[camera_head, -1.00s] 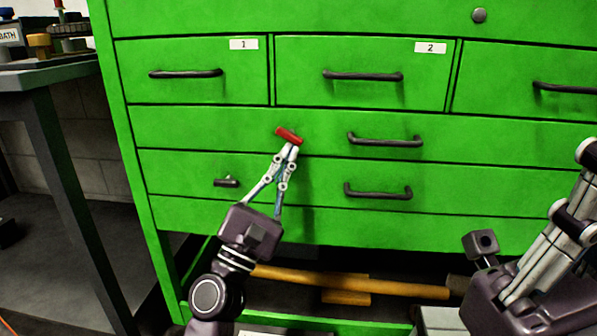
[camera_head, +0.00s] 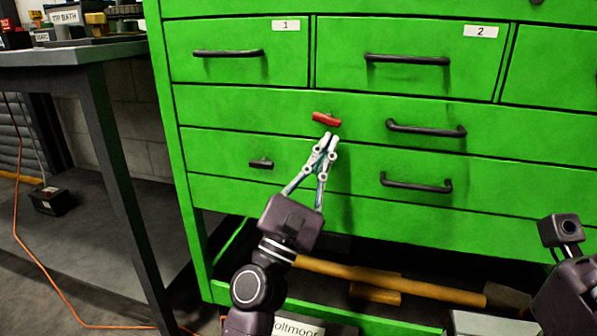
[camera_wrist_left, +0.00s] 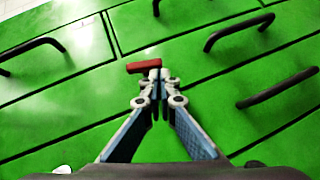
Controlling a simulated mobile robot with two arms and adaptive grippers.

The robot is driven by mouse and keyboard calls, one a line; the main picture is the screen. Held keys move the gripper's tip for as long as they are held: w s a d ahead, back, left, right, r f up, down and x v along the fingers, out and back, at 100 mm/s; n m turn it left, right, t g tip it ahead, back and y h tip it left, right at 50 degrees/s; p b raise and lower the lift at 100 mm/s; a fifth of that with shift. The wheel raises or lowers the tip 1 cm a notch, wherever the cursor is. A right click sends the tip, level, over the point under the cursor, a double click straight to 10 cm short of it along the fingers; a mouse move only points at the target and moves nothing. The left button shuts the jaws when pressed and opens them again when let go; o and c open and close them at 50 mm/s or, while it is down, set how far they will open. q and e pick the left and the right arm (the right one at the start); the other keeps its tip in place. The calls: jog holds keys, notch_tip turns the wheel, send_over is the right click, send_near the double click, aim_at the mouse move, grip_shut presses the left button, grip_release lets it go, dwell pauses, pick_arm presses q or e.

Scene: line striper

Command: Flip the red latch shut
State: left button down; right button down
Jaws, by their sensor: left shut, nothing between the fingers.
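The red latch (camera_head: 326,119) sits on the front of the wide green drawer below the drawers labelled 1 and 2. It lies nearly level, its right end slightly lower in the head view. My left gripper (camera_head: 329,138) is shut and empty, its fingertips just below the latch. In the left wrist view the red latch (camera_wrist_left: 146,66) shows as a bar right at the tips of my left gripper (camera_wrist_left: 155,77), which cover part of its mount. I cannot tell whether they touch. My right gripper's fingers are out of view.
Black drawer handles (camera_head: 427,130) stick out to the right of the latch. A small dark latch (camera_head: 261,163) sits lower left on the drawer below. A wooden-handled tool (camera_head: 385,280) lies in the bottom of the cabinet. A dark workbench (camera_head: 75,52) stands at the left.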

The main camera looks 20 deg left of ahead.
pick_arm(q)
jog(key=s+a+f, duration=0.1)
jog(key=s+a, duration=0.1)
jog(key=s, duration=0.5)
jog(key=s+a+f, duration=0.1)
jog(key=s+a, duration=0.2)
jog(key=s, duration=0.4)
jog(key=shift+f, duration=0.3)
